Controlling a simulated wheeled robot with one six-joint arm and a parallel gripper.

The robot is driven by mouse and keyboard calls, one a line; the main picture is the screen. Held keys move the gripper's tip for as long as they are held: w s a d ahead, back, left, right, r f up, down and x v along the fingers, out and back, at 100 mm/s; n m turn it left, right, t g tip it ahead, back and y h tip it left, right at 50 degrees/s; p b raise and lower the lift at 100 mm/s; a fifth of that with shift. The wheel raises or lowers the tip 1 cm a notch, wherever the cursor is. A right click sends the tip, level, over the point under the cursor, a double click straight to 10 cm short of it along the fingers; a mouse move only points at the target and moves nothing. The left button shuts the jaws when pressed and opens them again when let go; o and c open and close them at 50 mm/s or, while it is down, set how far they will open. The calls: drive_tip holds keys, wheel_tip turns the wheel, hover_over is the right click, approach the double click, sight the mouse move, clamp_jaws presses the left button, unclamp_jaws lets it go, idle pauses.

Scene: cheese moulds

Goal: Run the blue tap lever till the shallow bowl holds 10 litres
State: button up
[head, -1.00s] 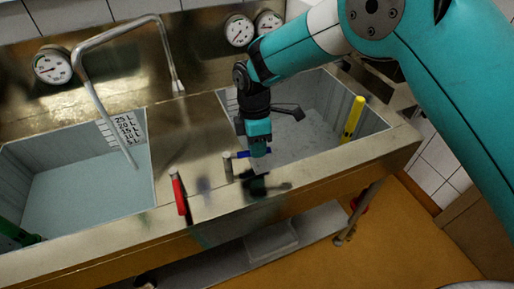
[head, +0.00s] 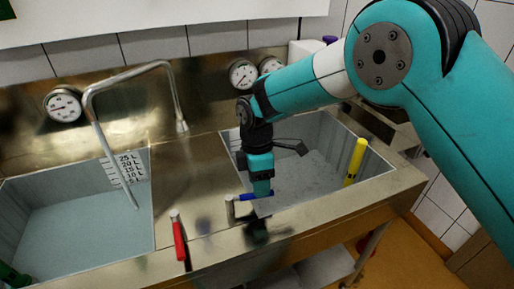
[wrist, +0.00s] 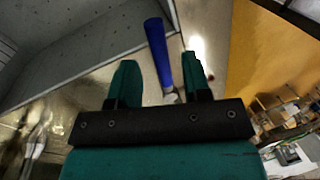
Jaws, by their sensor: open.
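The blue tap lever (head: 246,196) is on the counter's front ledge, right of a red lever (head: 179,238). My gripper (head: 262,188) is open, pointing down at the blue lever. In the wrist view the blue lever (wrist: 157,50) shows between the open fingers (wrist: 160,75), nearer the right one; I cannot tell if they touch. The bent spout (head: 104,128) ends over the left basin (head: 152,215), which has a litre scale (head: 127,168) marked up to 25 L. No stream shows. The left basin's pale blue flat surface lies below the scale; I cannot read its level.
The right basin (head: 372,172) has a grey floor and a yellow upright cylinder (head: 355,161) at its right side. Round gauges (head: 63,104) are on the steel back panel. My arm reaches in from the right. A lower shelf (head: 325,265) lies beneath the counter.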

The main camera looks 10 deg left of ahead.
wheel_tip(320, 180, up, 15)
drive_tip(key=w, duration=0.2)
drive_tip(key=shift+w+a, duration=0.4)
drive_tip(key=shift+a, duration=0.05)
drive_tip(key=shift+r, duration=0.1)
